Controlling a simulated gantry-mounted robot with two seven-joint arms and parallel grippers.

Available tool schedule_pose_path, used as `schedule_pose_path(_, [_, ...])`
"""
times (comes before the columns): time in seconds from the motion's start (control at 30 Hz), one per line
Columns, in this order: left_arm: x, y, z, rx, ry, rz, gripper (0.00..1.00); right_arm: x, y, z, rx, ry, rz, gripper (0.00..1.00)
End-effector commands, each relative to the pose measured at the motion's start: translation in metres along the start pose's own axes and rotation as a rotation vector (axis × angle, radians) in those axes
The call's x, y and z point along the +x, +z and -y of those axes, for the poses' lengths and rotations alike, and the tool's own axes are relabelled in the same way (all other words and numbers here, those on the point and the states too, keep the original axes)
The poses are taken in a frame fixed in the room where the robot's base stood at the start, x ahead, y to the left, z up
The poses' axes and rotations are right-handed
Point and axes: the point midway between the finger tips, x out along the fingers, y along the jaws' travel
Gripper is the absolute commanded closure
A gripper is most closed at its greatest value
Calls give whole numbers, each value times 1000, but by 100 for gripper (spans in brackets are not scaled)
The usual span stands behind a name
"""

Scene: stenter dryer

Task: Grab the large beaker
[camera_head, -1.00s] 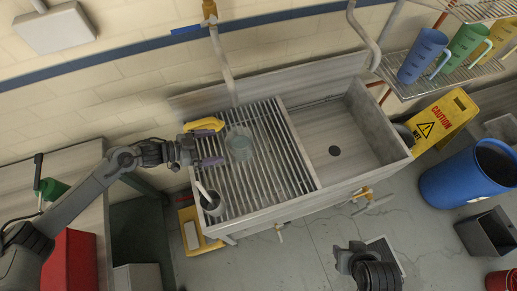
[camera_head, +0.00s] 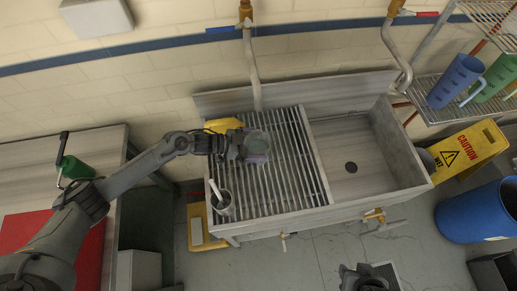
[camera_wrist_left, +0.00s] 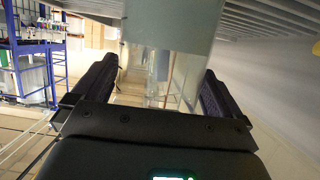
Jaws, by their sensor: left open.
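The large beaker (camera_head: 257,142), clear and greenish, stands on the slatted left part of the sink unit. In the left wrist view the clear beaker (camera_wrist_left: 160,65) lies ahead, between the two dark fingers. My left gripper (camera_head: 250,150) is open at the beaker, with a purplish finger across its near side. Gaps seem to show between the fingers and the glass in the wrist view; contact cannot be told. Only a dark part of my right arm shows at the bottom edge of the head view; its fingers are not visible.
A yellow object (camera_head: 224,125) lies behind my left wrist. A grey cup with a white stick (camera_head: 222,204) stands at the rack's front left corner. The sink basin (camera_head: 365,150) on the right is empty. Coloured jugs (camera_head: 455,80) stand on the wire shelf.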

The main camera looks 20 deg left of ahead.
Motion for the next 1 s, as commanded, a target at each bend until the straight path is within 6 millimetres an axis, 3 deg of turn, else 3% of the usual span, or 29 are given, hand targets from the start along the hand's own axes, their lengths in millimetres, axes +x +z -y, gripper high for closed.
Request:
schedule_pose_path(0.37, [10,0,0,1,0,1,0,0,0,0,1,-1,0,57])
schedule_pose_path(0.77, [9,-1,0,2,-1,-2,60,0,0,2,8,-7,0,57])
schedule_pose_path(1.0, [9,-2,1,2,-1,-2,60,0,0,2,9,-7,0,57])
